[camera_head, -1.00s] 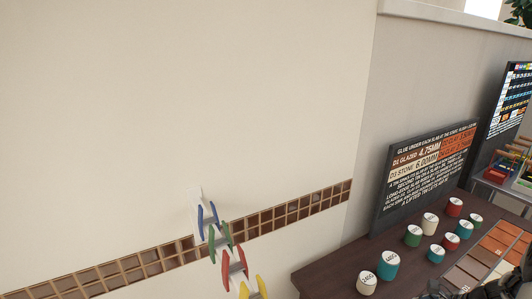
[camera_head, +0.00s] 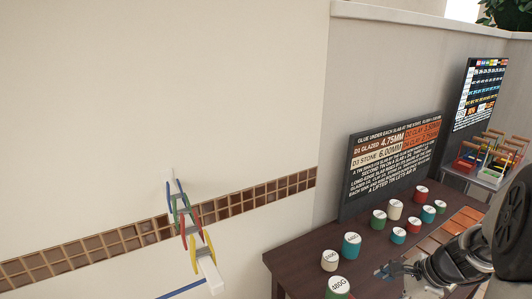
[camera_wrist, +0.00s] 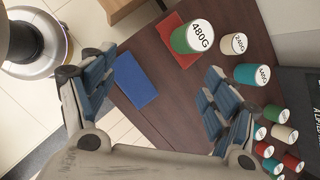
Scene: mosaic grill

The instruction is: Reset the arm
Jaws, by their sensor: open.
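My gripper (camera_head: 397,271) is at the lower right of the head view, in front of the dark table (camera_head: 300,254). My dark arm reaches in from the right edge. In the wrist view my gripper (camera_wrist: 155,92) has its two blue-padded fingers spread wide, with nothing held between them. Beyond the gap lie the brown tabletop and a flat blue rectangle (camera_wrist: 136,80). I cannot tell how far above the table the fingers are.
Several labelled jars stand on the table, including a green 480G jar (camera_head: 338,288) and a teal jar (camera_head: 351,245). A dark sign (camera_head: 392,165) stands behind them. A rack (camera_head: 490,158) and a screen (camera_head: 474,98) are at the right. Coloured clips (camera_head: 190,225) show near the wall.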

